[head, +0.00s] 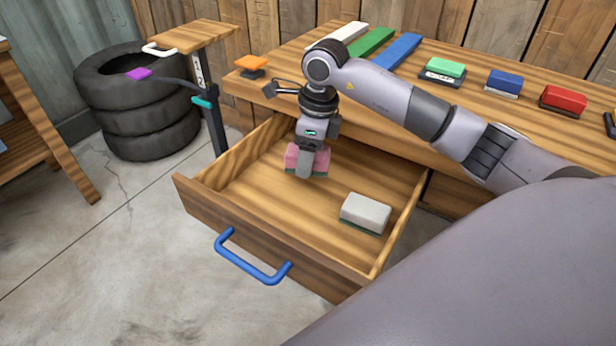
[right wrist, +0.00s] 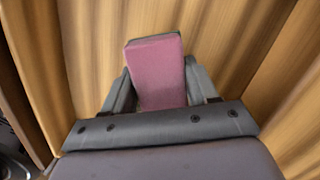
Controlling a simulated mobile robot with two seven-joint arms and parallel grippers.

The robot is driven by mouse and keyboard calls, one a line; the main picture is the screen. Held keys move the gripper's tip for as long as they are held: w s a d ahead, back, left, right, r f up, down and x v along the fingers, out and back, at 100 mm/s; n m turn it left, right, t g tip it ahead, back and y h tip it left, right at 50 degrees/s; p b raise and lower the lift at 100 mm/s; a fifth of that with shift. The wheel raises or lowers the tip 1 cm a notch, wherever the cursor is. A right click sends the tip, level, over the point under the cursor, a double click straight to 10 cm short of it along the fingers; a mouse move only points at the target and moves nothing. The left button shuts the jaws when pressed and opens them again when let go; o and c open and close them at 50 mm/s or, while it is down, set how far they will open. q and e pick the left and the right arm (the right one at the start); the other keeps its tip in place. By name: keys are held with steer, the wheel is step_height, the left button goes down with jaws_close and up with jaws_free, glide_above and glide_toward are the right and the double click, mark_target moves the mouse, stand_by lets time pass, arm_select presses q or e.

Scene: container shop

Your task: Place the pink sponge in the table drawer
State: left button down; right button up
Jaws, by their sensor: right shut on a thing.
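The table drawer (head: 300,255) is pulled open, with a blue handle (head: 252,262) on its front. My right gripper (head: 307,165) reaches down inside the drawer's outline, toward its back left part. It is shut on the pink sponge (head: 292,158), which has a dark green underside. In the right wrist view the sponge (right wrist: 157,72) sits between the two fingers over bare wood. I cannot tell whether it touches the drawer floor. A white sponge (head: 366,213) lies in the front right part of the drawer. My left gripper does not show.
Green (head: 445,68), blue (head: 504,82) and red (head: 563,99) sponges lie on the table (head: 470,105), beside coloured strips. An orange sponge (head: 250,63) is at its left edge. Stacked tires (head: 150,125) and a stand (head: 190,38) are to the left. The drawer floor left of the white sponge is free.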

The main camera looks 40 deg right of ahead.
mark_target(308, 186)
steer(key=shift+f, duration=0.7)
step_height(308, 186, down, 3)
steer(key=shift+f+b, duration=0.2)
steer(key=shift+b, duration=0.15)
steer(key=shift+f, duration=0.5)
steer(key=o, duration=1)
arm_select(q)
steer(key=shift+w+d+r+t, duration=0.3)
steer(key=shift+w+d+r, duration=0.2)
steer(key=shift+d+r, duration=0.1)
